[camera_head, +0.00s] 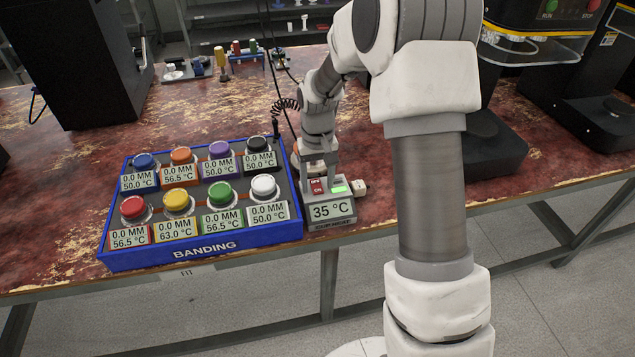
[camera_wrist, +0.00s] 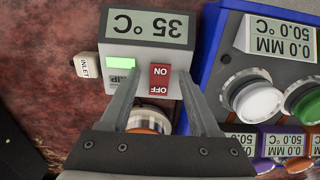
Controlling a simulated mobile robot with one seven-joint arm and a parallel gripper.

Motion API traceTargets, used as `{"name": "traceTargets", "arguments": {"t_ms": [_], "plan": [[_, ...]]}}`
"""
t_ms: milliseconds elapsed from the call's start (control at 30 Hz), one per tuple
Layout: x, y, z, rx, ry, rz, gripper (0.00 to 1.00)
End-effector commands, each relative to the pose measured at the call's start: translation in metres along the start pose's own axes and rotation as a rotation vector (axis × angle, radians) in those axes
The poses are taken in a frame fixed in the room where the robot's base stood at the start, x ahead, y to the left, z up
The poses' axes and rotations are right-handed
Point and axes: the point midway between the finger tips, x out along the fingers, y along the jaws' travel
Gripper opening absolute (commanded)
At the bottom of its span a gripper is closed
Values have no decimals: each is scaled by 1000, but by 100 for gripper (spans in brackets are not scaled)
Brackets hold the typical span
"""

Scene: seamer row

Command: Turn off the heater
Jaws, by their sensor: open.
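The heater is a small grey box (camera_head: 331,211) at the right end of the blue tray. It also shows in the wrist view (camera_wrist: 115,53), with a display reading 35 °C (camera_wrist: 148,26). Its green light (camera_wrist: 117,63) is lit. A red rocker switch (camera_wrist: 159,80) marked ON and OFF sits beside the light; which side is pressed I cannot tell. My gripper (camera_head: 317,170) is open and points down over the box. In the wrist view its two fingers (camera_wrist: 160,84) stand on either side of the switch, with nothing between them; contact is unclear.
A white block marked INLET (camera_wrist: 86,65) sticks out of the heater. Dark machines (camera_head: 485,140) stand at right. An orange-topped round part (camera_wrist: 150,122) lies behind the switch.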

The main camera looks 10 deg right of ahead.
Motion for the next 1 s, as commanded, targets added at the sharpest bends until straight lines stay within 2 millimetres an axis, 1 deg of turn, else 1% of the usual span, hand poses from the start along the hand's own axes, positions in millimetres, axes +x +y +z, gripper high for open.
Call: {"name": "traceTargets", "arguments": {"t_ms": [233, 267, 300, 367, 400, 467, 500, 600, 867, 1000], "plan": [[1, 0, 0, 0, 0, 0, 62], [1, 0, 0, 0, 0, 0, 61], [1, 0, 0, 0, 0, 0, 54], [1, 0, 0, 0, 0, 0, 43], [1, 0, 0, 0, 0, 0, 36], [1, 0, 0, 0, 0, 0, 25], [1, 0, 0, 0, 0, 0, 18], [1, 0, 0, 0, 0, 0, 0], [-1, 0, 0, 0, -9, 0, 0], [-5, 0, -2, 0, -61, -1, 0]]}}
